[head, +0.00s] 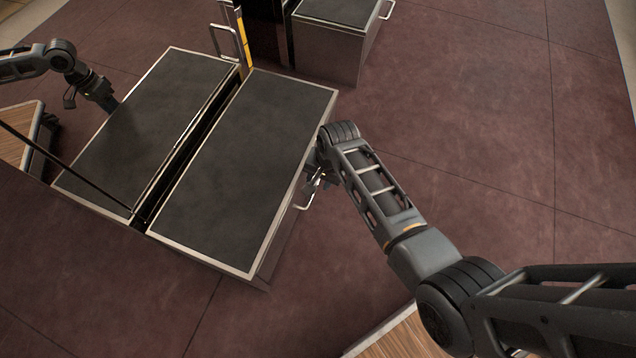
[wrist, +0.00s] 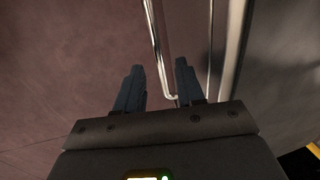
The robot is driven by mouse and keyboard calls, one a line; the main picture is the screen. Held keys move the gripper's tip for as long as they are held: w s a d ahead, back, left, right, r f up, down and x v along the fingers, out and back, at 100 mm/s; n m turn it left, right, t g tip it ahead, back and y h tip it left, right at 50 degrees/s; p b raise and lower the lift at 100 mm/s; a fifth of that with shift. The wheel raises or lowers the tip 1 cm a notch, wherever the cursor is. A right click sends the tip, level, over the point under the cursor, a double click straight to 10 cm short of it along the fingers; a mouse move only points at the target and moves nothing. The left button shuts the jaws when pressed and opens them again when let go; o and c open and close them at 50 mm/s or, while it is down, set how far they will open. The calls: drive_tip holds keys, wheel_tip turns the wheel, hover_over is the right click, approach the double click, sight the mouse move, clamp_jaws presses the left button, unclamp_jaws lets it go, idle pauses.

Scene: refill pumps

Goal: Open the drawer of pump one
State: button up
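The near pump's drawer (head: 245,165) is a box with a dark top and pale metal trim. I see no number on it. Its silver bar handle (head: 304,200) is on the right side face. My gripper (head: 317,182) is beside that face at the handle, with its fingers partly hidden by my wrist. In the wrist view my gripper (wrist: 160,82) has its two fingers apart. The handle bar (wrist: 157,45) runs between them in the picture, nearer the right finger. I cannot tell whether either finger touches it.
A second dark-topped box (head: 340,12) with a handle (head: 388,9) stands at the top. Another dark panel (head: 145,130) and an arm (head: 62,58) at left look like a mirror image. The reddish floor (head: 480,130) at right is clear.

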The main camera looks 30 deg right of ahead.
drive_tip(key=shift+w+a+f, duration=0.1)
drive_tip(key=shift+w+f, duration=0.05)
drive_tip(key=shift+f, duration=0.65)
drive_tip(key=shift+c, duration=0.4)
clamp_jaws()
